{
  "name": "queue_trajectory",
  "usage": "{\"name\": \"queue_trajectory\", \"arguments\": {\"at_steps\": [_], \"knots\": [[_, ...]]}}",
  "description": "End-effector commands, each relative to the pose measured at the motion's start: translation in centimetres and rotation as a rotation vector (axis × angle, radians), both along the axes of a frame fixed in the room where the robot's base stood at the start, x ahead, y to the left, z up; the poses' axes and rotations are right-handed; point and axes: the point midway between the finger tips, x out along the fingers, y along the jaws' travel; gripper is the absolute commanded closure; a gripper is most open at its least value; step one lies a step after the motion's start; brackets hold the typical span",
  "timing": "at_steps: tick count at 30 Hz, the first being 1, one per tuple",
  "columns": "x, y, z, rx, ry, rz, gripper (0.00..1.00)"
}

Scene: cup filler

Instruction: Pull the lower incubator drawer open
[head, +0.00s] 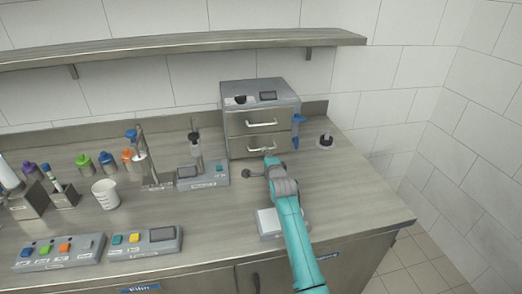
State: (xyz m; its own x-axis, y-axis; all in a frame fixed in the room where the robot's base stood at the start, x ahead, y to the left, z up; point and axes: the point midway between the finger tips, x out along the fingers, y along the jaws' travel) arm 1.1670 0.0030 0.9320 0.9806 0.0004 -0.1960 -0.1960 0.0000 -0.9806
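The incubator (261,97) is a grey two-drawer box at the back right of the counter. Its upper drawer (240,125) and lower drawer (239,147) both look shut. The lower drawer has a pale bar handle (257,150). My gripper (268,157) is at the end of my teal arm, in front of the lower drawer and close to its handle. It is small and partly hidden by my wrist. I cannot tell whether the fingers are open or touch the handle.
A stand device (203,178) is left of the incubator, and a dark round piece (325,140) is to its right. A pale block (268,222) lies beside my arm. A white cup (106,194) and button panels (60,250) are at the left. A shelf (180,45) hangs above.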

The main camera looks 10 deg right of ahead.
Motion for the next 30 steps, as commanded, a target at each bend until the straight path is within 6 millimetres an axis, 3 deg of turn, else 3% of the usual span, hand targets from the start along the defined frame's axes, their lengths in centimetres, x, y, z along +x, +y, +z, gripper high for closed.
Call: {"name": "queue_trajectory", "arguments": {"at_steps": [6,13,28,29,30], "knots": [[3.1,0.0,-0.5,0.0,0.0,0.0,0.63],[5.3,0.0,-1.0,0.0,0.0,0.0,0.63],[6.3,0.0,-1.2,0.0,-0.001,0.001,0.63],[6.3,0.0,-1.2,0.0,-0.001,0.001,0.66],[6.3,0.0,-1.2,0.0,-0.001,0.001,0.76]]}}
